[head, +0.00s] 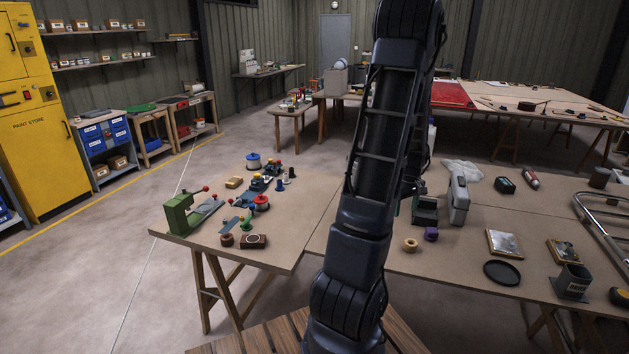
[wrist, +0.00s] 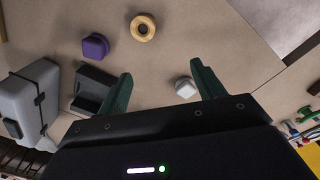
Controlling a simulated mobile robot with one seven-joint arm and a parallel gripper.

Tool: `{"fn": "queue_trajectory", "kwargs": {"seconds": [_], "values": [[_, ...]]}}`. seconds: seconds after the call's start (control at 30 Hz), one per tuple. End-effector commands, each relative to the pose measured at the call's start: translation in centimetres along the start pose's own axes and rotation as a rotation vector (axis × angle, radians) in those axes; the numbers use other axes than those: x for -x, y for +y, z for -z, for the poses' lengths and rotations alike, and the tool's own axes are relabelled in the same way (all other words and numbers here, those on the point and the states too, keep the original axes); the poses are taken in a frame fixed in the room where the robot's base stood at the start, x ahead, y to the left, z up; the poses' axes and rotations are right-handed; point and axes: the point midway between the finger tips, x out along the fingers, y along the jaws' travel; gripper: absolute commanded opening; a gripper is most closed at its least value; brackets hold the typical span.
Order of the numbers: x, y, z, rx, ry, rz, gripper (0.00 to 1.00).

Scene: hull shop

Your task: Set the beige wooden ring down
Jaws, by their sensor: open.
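The beige wooden ring (head: 410,244) lies flat on the brown table just right of my arm. It also shows at the top of the wrist view (wrist: 143,27), with its hole facing up. My gripper (wrist: 161,70) has its two green fingers spread apart and nothing held between them. The ring lies beyond the fingertips, apart from them.
A purple piece (head: 431,234) sits beside the ring. A pale knob-like piece (wrist: 186,87) shows near the right finger. A dark open box (head: 425,210) and a grey upright device (head: 459,200) stand behind. A black round lid (head: 502,273) lies to the right; bare tabletop separates it from the ring.

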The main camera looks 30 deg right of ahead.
Motion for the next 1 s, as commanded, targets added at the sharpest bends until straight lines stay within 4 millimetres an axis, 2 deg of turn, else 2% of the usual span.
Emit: {"fn": "queue_trajectory", "kwargs": {"seconds": [0.03, 0.2, 0.33, 0.5, 0.77, 1.0], "values": [[1.8, -1.6, 1.2, 0.01, 0.01, -0.015, 0.68], [6.8, -7.0, 4.1, 0.01, 0.041, -0.048, 0.68], [10.2, -11.5, 5.5, 0.007, 0.07, -0.068, 0.68], [14.3, -17.4, 6.2, 0.006, 0.113, -0.084, 0.68], [19.4, -26.3, 5.3, 0.005, 0.19, -0.09, 0.68], [23.0, -33.6, 2.3, 0.003, 0.265, -0.071, 0.68]]}}
